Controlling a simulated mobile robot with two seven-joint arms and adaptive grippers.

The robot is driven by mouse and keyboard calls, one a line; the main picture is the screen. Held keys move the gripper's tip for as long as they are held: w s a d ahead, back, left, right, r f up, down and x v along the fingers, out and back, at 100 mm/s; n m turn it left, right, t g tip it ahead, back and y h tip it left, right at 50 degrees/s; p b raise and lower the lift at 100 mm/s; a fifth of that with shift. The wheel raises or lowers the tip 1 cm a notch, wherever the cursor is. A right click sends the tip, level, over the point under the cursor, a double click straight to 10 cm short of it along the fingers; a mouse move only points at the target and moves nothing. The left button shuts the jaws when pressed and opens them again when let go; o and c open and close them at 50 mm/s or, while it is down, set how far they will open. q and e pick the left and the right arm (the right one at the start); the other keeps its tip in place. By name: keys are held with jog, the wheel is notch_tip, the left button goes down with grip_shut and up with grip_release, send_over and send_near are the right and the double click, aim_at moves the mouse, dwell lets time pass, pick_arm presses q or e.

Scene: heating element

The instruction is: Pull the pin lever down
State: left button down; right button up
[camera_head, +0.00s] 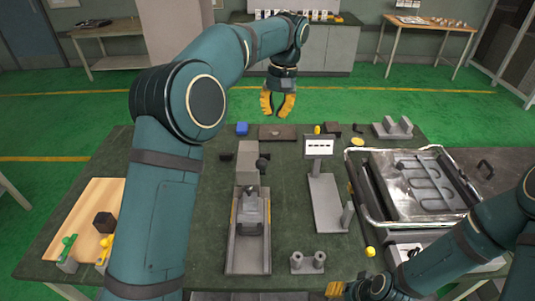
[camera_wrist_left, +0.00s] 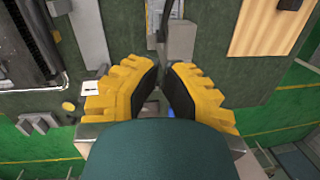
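A grey fixture (camera_head: 248,225) with an upright block (camera_head: 247,160) stands mid-table. My left gripper (camera_head: 278,115) hangs fingers down beyond the fixture and above the table's far edge, apart from the knob. Its yellow fingers are open and empty, and they also show in the left wrist view (camera_wrist_left: 163,85). There the grey block (camera_wrist_left: 181,42) shows past the fingertips. My right gripper (camera_head: 345,289) is low at the bottom edge, mostly cut off; its opening is unclear.
A grey stand with a white label (camera_head: 319,147) is right of the fixture. A metal case with a heating coil (camera_head: 420,185) lies farther right. A wooden board (camera_head: 85,215) is at the left. A blue block (camera_head: 242,128) is at the back.

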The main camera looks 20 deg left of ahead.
aim_at(262, 167)
pick_arm(q)
jog(key=s+a+f+b, duration=0.1)
jog(key=s+f, duration=0.3)
jog(key=f, duration=0.8)
pick_arm(e)
jog(key=shift+f, duration=0.5)
pick_arm(q)
jog(key=shift+s, duration=0.1)
